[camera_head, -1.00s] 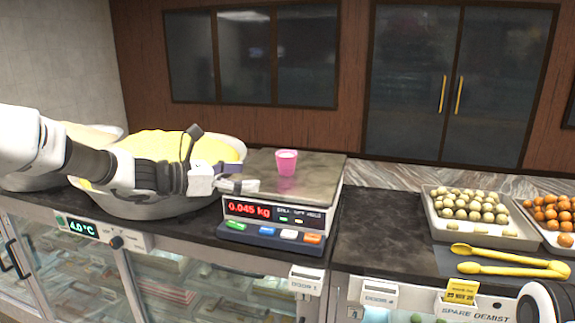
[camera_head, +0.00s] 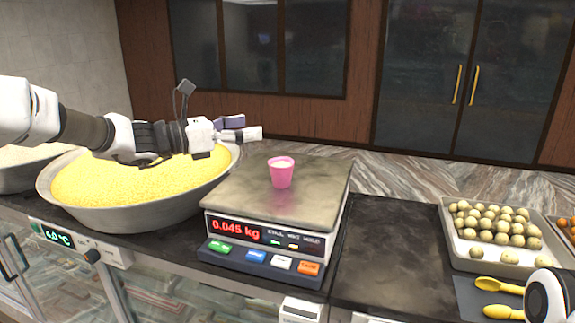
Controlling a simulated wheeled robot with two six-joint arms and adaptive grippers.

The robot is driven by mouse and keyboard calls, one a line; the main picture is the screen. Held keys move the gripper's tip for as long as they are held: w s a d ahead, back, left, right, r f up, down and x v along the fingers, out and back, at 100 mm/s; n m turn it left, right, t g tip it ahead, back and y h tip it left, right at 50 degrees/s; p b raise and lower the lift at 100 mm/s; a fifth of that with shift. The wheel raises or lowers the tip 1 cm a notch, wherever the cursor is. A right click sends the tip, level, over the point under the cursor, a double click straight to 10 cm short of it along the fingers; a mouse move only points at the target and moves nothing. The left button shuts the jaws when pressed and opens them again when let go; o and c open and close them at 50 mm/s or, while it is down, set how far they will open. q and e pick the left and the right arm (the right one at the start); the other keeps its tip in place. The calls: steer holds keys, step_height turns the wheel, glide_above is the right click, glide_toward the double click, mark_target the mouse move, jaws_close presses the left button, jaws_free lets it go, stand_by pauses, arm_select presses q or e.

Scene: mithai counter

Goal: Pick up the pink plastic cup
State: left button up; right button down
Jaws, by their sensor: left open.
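The pink plastic cup (camera_head: 281,173) stands upright on the metal plate of the weighing scale (camera_head: 237,199), whose red display reads 0.045 kg. Its inside looks pale. My left gripper (camera_head: 250,128) comes in from the left, above the yellow-filled bowl and the scale's back left corner. It is open and empty, to the left of the cup and higher in the picture, apart from it. Of my right arm, only a white and dark part shows at the lower right corner; its gripper is out of view.
A wide metal bowl (camera_head: 120,214) of yellow grains stands left of the scale. A tray (camera_head: 498,262) of pale round sweets is at the right, with yellow tongs (camera_head: 500,285) in front. The dark counter (camera_head: 385,255) between scale and tray is clear.

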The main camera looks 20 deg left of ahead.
mark_target(270, 168)
arm_select(q)
steer(key=f+b, duration=0.6)
steer(key=f, duration=0.1)
steer(key=shift+s+b, duration=0.25)
steer(key=shift+b, duration=0.05)
steer(key=f+b, duration=0.1)
steer(key=f, duration=0.1)
steer(key=w+f+b, duration=0.1)
steer(key=f+b, duration=0.1)
steer(key=shift+w, duration=0.1)
steer(key=x, duration=0.8)
steer(key=shift+d+r+p, duration=0.1)
steer(key=shift+r+p, duration=0.25)
steer(key=shift+s, duration=0.2)
steer(key=shift+s+r, duration=0.1)
steer(key=shift+s, duration=0.05)
steer(key=c, duration=1.1)
steer(key=shift+c, duration=0.7)
